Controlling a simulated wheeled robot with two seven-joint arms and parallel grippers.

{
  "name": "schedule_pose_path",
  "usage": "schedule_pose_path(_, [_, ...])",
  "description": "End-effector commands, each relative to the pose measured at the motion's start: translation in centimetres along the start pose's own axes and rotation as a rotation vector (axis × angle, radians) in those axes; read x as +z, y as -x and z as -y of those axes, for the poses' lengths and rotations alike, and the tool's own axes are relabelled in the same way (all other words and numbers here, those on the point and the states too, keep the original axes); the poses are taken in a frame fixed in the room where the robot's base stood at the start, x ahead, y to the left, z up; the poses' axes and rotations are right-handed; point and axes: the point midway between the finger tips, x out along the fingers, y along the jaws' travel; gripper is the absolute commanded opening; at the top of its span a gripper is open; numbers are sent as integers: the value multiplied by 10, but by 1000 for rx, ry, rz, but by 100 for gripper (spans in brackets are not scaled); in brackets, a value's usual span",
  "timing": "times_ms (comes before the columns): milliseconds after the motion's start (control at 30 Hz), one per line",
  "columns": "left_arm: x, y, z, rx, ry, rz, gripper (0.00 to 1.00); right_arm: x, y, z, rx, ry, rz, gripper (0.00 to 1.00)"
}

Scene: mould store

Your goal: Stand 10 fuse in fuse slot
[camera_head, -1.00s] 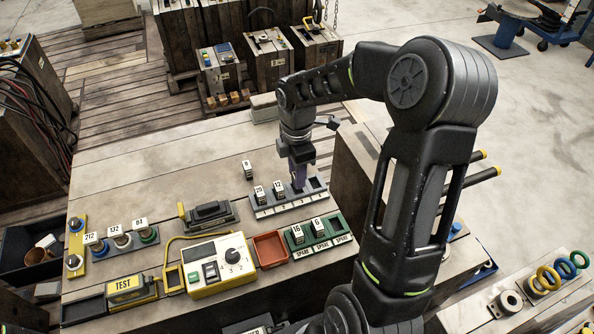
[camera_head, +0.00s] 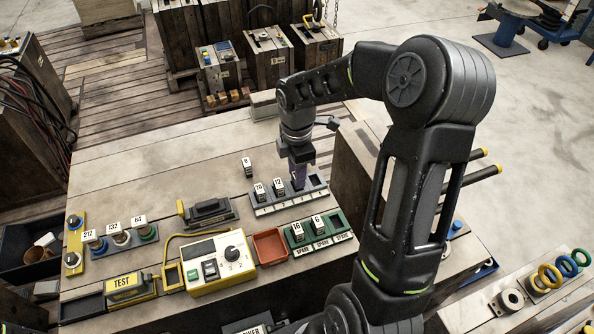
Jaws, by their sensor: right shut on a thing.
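My right gripper (camera_head: 299,181) points down at the third place of the grey fuse rack (camera_head: 292,205). It is shut on a fuse that the fingers mostly hide; I cannot read its number or tell how deep it sits. In the same rack, the 20 fuse (camera_head: 260,191) and the 12 fuse (camera_head: 279,187) stand upright left of the gripper. The rack's right end place looks empty. My left gripper is not in view.
A single fuse (camera_head: 247,168) stands on the table behind the rack. In front, a green spare rack (camera_head: 340,231) holds the 16 and 6 fuses, beside a red tray (camera_head: 270,249) and a yellow tester (camera_head: 222,285). The back left tabletop is clear.

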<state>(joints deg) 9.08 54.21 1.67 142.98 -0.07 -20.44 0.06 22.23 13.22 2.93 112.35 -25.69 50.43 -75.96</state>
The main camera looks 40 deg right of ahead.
Motion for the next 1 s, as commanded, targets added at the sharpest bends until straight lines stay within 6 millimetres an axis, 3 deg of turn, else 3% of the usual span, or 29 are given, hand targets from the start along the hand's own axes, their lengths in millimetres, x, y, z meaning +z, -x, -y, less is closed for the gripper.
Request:
schedule_pose_path(600, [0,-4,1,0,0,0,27,0,-6,0,0,0,0,0])
schedule_pose_path(633, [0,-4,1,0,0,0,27,0,-6,0,0,0,0,33])
schedule_pose_path(933, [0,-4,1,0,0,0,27,0,-6,0,0,0,0,57])
schedule_pose_path(1000, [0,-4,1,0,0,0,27,0,-6,0,0,0,0,57])
